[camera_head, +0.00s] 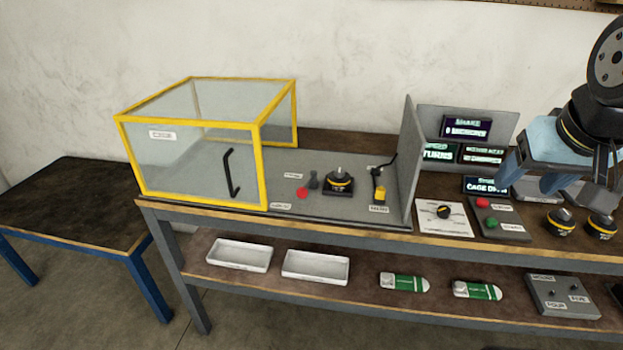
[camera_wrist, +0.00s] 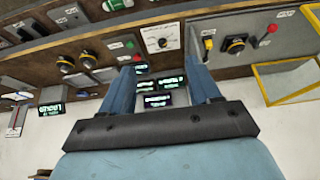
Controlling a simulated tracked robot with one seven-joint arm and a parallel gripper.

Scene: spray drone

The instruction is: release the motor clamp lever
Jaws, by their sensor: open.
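A motor (camera_head: 338,183) with a yellow ring stands on a grey bench plate. Just left of it is a small dark lever (camera_head: 313,181) with a red knob (camera_head: 302,193); in the wrist view the red-knobbed lever (camera_wrist: 267,33) is beside the motor (camera_wrist: 235,45). A second lever (camera_head: 380,190), yellow with a black handle, stands right of the motor. The labels are too small to tell which is the motor clamp lever. My gripper (camera_head: 530,180) is open and empty, well right of both levers. Its blue fingers (camera_wrist: 158,65) are spread in the wrist view.
A yellow-framed clear cage (camera_head: 262,165) stands left of the motor. A grey upright panel (camera_head: 409,160) rises right of the yellow lever. Lit displays (camera_head: 467,127), a dial card (camera_head: 444,217) and a red-and-green button box (camera_head: 490,220) are to the right. White trays (camera_head: 240,255) sit below.

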